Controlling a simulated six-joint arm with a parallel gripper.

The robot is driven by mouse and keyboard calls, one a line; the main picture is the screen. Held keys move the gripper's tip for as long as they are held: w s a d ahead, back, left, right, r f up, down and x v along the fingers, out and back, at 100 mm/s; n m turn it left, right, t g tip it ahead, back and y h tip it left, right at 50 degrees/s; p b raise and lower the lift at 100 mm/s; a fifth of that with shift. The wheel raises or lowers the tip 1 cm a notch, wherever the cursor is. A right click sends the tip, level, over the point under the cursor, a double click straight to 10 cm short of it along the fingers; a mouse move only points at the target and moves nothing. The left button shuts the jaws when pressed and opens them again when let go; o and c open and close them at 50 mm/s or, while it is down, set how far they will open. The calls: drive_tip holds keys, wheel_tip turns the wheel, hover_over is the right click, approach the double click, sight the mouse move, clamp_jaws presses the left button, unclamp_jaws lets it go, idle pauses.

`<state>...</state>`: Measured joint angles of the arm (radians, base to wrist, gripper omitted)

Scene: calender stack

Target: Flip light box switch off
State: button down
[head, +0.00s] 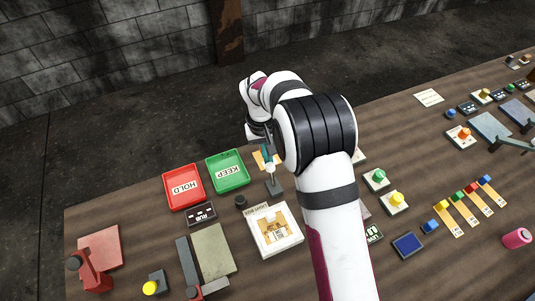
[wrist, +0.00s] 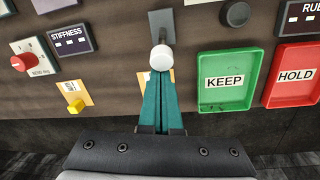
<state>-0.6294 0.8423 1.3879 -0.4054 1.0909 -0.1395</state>
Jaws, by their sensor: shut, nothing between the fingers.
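The light box (head: 258,238) is a white box with a labelled top edge and a warm-coloured picture on its face, in the head view. Just behind it stands a lever switch (head: 272,183) with a white ball knob on a dark grey base. In the wrist view the lever's knob (wrist: 162,58) is close at the tips of my gripper (wrist: 159,78). My gripper's teal fingers are shut and empty. In the head view my gripper (head: 268,158) is above and behind the lever, partly hidden by my arm. I cannot tell whether the fingertips touch the knob.
A green KEEP tray (head: 228,170) and a red HOLD tray (head: 183,186) lie left of the lever. A round black knob (head: 240,201) is beside it. In the wrist view a STIFFNESS panel (wrist: 71,39) and a yellow button (wrist: 75,105) are to the left.

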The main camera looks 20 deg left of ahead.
drive_tip(key=shift+s+d+r+t+y, duration=0.2)
drive_tip(key=shift+d+r+t+y, duration=0.1)
drive_tip(key=shift+t, duration=0.1)
drive_tip(key=shift+s+d+r+t+y, duration=0.25)
drive_tip(key=shift+s+d+t+y, duration=0.25)
drive_tip(key=shift+s+t+y, duration=0.15)
drive_tip(key=shift+s+d+r, duration=0.25)
drive_tip(key=shift+s+d, duration=0.7)
drive_tip(key=shift+d, duration=0.1)
drive_tip(key=shift+s+d+f, duration=0.25)
drive_tip(key=shift+s+d, duration=0.5)
drive_tip(key=shift+s, duration=0.1)
drive_tip(key=w+a+r, duration=0.2)
drive_tip(key=w, duration=0.2)
drive_tip(key=s+d+r, duration=0.3)
drive_tip(key=s+r, duration=0.2)
drive_tip(key=r, duration=0.2)
drive_tip(key=shift+d+r, duration=0.3)
drive_tip(key=shift+d, duration=0.1)
drive_tip(key=shift+s, duration=0.1)
